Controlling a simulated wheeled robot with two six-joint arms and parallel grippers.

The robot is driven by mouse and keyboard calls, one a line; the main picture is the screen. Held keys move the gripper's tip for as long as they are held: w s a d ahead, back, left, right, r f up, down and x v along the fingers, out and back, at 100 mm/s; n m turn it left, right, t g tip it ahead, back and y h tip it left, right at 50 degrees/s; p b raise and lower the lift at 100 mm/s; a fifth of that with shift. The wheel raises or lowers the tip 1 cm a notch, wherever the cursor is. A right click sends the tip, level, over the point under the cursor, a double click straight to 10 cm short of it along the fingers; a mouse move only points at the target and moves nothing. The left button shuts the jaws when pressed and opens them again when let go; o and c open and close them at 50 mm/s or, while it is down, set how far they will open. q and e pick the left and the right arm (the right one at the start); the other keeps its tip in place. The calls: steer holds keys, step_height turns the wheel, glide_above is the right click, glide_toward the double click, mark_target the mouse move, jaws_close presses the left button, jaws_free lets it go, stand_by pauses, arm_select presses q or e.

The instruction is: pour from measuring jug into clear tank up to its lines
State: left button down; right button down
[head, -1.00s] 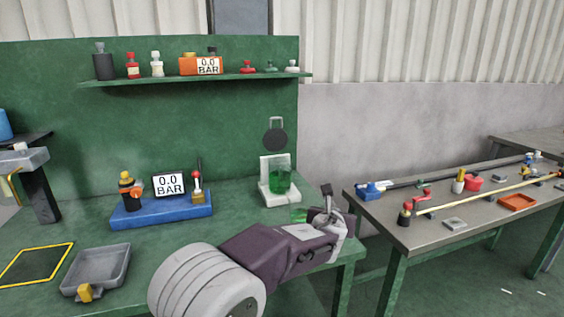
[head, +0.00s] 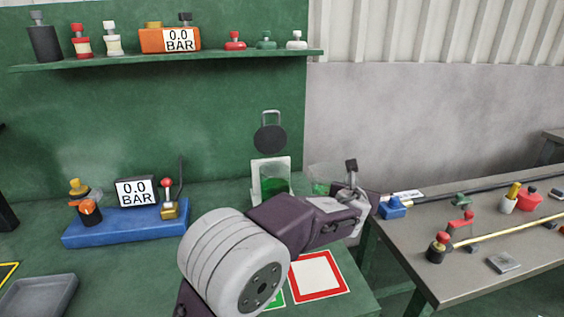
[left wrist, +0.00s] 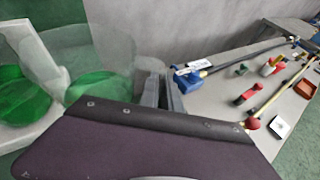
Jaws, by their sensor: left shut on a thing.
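The clear tank (head: 270,176) stands on the green bench with green liquid inside and a white panel behind it; my arm hides its lower part. It also shows at the left of the left wrist view (left wrist: 18,97). My left gripper (head: 350,196) is shut on the clear measuring jug (head: 326,172), to the right of the tank. The jug holds green liquid and shows close up in the left wrist view (left wrist: 104,82). No stream of liquid shows. I cannot tell the jug's exact tilt. My right gripper is not in view.
A blue gauge stand (head: 120,228) is left of the tank. A red-bordered square (head: 318,292) lies at the bench front. A grey tray (head: 40,297) is at lower left. A shelf (head: 200,60) with bottles runs above. A second table (head: 480,278) with parts is at right.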

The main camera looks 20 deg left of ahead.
arm_select(q)
steer(key=shift+s+r, duration=0.1)
steer(key=shift+r, duration=0.1)
steer(key=shift+a+r, duration=0.1)
steer(key=a+r+n+t+h+p, duration=0.1)
steer(key=a+r+n+h+p, duration=0.3)
steer(key=r, duration=0.8)
steer(key=a+n, duration=0.2)
steer(key=a, duration=0.1)
steer(key=shift+a+r+n+h, duration=0.3)
steer(key=shift+r+n, duration=0.05)
steer(key=shift+n, duration=0.05)
steer(key=shift+s+a+r+n+h, duration=0.1)
steer(key=shift+a+n+h, duration=0.2)
steer(key=shift+a+n, duration=0.1)
steer(key=shift+a+r+t, duration=0.15)
steer(key=shift+r+t, duration=0.15)
steer(key=shift+a+r+n, duration=0.45)
steer(key=shift+r+n, duration=0.1)
steer(key=shift+n, duration=0.05)
stand_by(1.8)
